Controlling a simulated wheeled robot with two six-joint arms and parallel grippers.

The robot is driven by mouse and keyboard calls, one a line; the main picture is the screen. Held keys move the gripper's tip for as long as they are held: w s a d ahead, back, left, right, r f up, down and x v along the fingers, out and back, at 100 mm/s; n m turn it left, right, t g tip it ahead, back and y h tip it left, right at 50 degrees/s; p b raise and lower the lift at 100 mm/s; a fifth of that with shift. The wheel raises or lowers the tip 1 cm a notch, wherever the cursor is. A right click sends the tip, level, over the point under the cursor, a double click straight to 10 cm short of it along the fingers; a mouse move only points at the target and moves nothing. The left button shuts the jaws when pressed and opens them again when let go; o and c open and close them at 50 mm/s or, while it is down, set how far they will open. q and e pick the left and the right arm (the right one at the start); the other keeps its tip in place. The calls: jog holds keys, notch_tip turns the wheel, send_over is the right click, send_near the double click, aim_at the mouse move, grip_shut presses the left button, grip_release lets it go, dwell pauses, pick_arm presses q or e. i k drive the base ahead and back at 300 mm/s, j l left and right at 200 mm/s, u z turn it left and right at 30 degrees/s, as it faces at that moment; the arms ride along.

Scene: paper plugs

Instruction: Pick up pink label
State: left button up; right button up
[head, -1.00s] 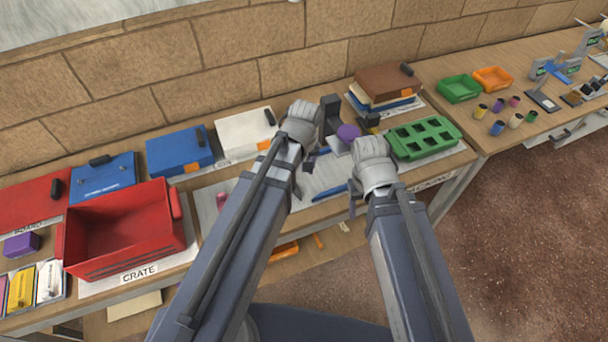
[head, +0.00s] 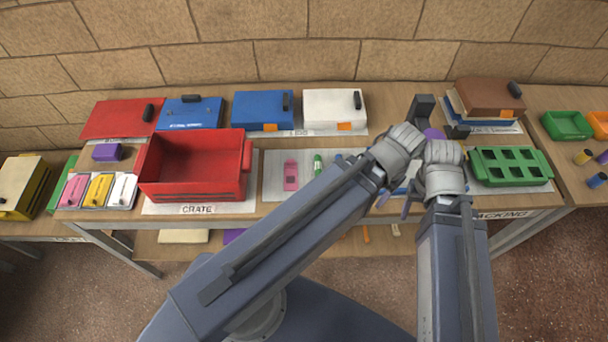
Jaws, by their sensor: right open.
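A pink label (head: 75,190) lies in a small holder at the far left of the bench, beside a yellow one (head: 98,189) and a white one (head: 122,190). Another pink item (head: 291,175), shaped like a small bottle or tag, lies on the pale mat right of the crate. My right gripper (head: 411,188) is open over the right part of the mat, partly hidden by its own wrist, far from the pink label. My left gripper (head: 383,197) is close beside it, mostly hidden behind its arm, so its jaws are unclear.
A red crate (head: 196,192) stands between the labels and the mat (head: 272,178). A purple block (head: 107,152) sits behind the labels. Blue and white boxes (head: 334,108) line the back. A green tray (head: 510,183) and a dark stand (head: 424,108) are at the right.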

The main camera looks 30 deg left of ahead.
aim_at(291, 173)
jog(key=u, duration=1.2)
jog(key=k+l, duration=0.1)
jog(key=l, duration=0.25)
jog(key=k+l, duration=0.15)
jog(key=l, duration=0.2)
jog(key=k+l, duration=0.1)
jog(key=l, duration=0.25)
jog(key=k+l, duration=0.15)
jog(key=l, duration=0.2)
jog(key=k+l, duration=0.1)
jog(key=l, duration=0.25)
jog(key=k+l, duration=0.15)
jog(key=l, duration=0.2)
jog(key=i, duration=0.35)
